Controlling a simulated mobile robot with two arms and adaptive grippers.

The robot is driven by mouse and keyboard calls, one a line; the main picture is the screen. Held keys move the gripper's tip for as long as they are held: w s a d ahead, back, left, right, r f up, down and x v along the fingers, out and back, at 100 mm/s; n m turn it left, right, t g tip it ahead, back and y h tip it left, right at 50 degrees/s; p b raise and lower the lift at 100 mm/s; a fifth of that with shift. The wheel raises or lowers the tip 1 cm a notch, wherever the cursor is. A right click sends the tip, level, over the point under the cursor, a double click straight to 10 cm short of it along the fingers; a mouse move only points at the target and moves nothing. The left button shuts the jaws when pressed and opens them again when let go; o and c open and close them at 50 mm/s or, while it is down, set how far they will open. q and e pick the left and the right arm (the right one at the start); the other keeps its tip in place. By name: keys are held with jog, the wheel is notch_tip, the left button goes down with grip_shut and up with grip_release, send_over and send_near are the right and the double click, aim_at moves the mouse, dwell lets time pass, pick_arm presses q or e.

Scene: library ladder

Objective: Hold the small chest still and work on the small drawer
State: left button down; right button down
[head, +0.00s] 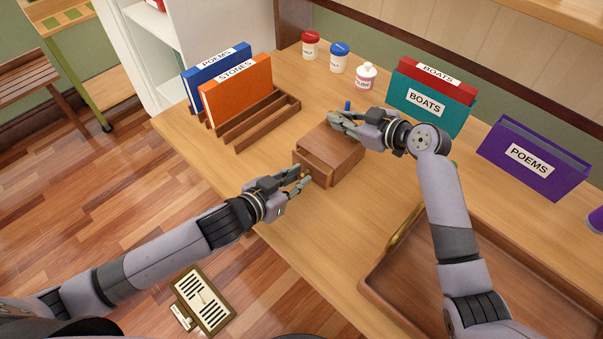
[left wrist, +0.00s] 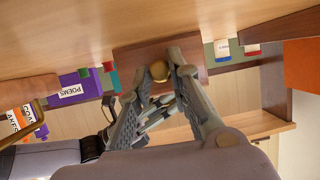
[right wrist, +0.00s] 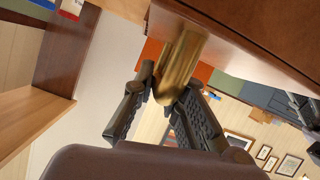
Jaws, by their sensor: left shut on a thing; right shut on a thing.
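The small brown wooden chest (head: 343,151) stands on the table. Its small drawer (head: 310,171) faces the near left and appears to stick out a little. My left gripper (head: 305,178) is at the drawer front. In the left wrist view its fingers are shut on the round brass knob (left wrist: 160,71) of the drawer. My right gripper (head: 334,119) is at the far end of the chest. In the right wrist view its fingers are shut on a brass handle (right wrist: 179,68) beside the chest's wood (right wrist: 250,40). The handle is hidden in the head view.
A wooden rack (head: 262,124) with blue and orange books is left of the chest. Several bottles and jars (head: 340,57) stand behind. Teal and red books (head: 426,100) and a purple one (head: 533,160) stand right. A wooden tray (head: 400,290) with a brass handle lies at front right.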

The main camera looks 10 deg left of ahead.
pick_arm(q)
jog(key=s+a, duration=0.2)
jog(key=s, duration=0.1)
jog(key=s+a, duration=0.1)
jog(key=shift+s, duration=0.3)
jog(key=c, duration=1.5)
grip_release()
jog(key=shift+w, duration=0.1)
jog(key=shift+o, duration=0.2)
jog(key=v, duration=1.2)
pick_arm(e)
jog(key=c, duration=1.5)
grip_release()
jog(key=shift+c, duration=0.2)
